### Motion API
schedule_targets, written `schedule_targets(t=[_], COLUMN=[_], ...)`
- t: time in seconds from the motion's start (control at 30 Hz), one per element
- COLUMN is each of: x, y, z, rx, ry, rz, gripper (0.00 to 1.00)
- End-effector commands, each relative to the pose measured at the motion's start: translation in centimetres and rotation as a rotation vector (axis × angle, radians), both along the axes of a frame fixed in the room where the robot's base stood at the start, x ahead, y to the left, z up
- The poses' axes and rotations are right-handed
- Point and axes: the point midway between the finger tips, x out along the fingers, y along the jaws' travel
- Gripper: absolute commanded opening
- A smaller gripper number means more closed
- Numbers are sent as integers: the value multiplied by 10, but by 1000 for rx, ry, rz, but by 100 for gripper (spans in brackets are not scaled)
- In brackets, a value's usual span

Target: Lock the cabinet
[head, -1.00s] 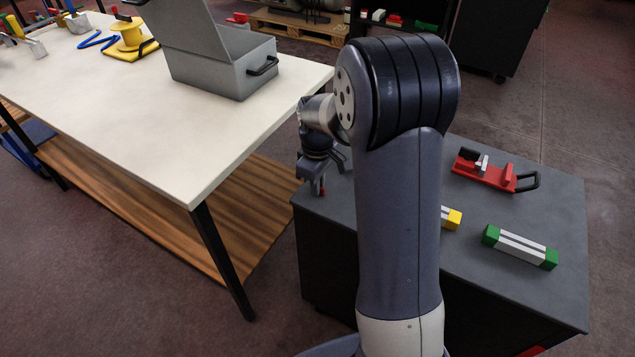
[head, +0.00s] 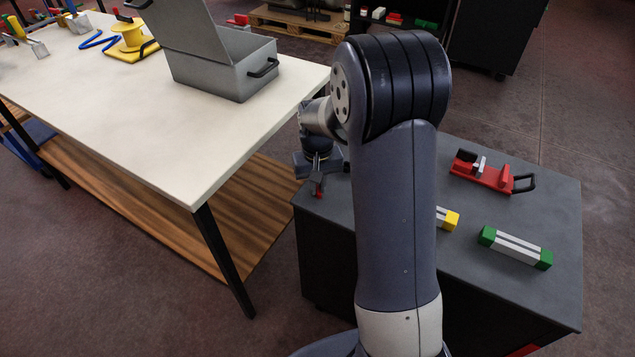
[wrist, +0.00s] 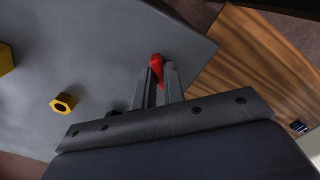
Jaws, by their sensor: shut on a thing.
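The dark cabinet (head: 330,250) has a flat grey top, which also shows in the wrist view (wrist: 90,60). My gripper (head: 319,188) points down at the cabinet's back left corner, close to the top. In the wrist view my gripper (wrist: 160,82) is shut on a small red handle (wrist: 157,63), whose rounded end shows past the fingertips.
A red clamp-like fixture (head: 482,173), a green-ended block (head: 515,248) and a yellow-ended block (head: 449,219) lie on the cabinet top. A yellow hex nut (wrist: 63,104) shows in the wrist view. A white table (head: 190,150) with an open grey case (head: 240,77) stands to the left.

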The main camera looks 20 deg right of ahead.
Motion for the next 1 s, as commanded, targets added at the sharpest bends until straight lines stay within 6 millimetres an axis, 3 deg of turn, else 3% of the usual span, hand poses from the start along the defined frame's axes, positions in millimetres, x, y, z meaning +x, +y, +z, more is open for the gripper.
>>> schedule_targets(t=[0.6, 1.0], x=[0, 0], y=[0, 0], z=[1, 0], rx=[0, 0], ry=[0, 1], rz=[-552, -745], gripper=[0, 0])
